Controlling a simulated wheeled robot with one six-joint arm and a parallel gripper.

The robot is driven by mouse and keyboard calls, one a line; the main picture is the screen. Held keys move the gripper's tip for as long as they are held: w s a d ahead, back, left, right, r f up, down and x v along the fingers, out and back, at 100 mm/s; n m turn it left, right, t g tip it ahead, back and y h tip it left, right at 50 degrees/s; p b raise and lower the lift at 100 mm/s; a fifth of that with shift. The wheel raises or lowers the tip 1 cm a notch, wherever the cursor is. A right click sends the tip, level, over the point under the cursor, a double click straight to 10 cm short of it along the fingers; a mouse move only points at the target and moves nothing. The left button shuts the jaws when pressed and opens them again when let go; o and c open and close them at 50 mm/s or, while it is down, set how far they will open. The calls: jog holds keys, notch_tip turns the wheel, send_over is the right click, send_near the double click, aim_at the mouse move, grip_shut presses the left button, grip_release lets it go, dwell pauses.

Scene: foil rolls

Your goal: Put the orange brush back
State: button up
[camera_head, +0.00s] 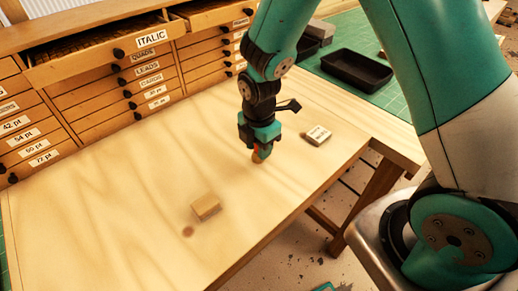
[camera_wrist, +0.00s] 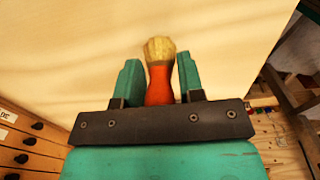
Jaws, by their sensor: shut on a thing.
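The orange brush (camera_head: 259,156) is in my gripper (camera_head: 261,146), low over the pale wooden worktop (camera_head: 120,200). In the wrist view, the brush's orange handle (camera_wrist: 160,84) lies between the two teal fingers of my gripper (camera_wrist: 160,78), with its tan bristles (camera_wrist: 159,49) pointing away from the palm. The fingers are shut on the handle. In the head view the bristle end points down; I cannot tell whether it touches the worktop. Most of the handle is hidden by the gripper there.
A small wooden block (camera_head: 206,207) lies at the front, beside a reddish round mark (camera_head: 188,231). A labelled block (camera_head: 317,135) lies right of my gripper. A black tray (camera_head: 356,70) sits on a green mat. The ITALIC drawer (camera_head: 96,57) stands open at the back.

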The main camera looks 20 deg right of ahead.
jog(key=shift+f, duration=1.05)
jog(key=shift+f, duration=0.15)
jog(key=o, duration=1)
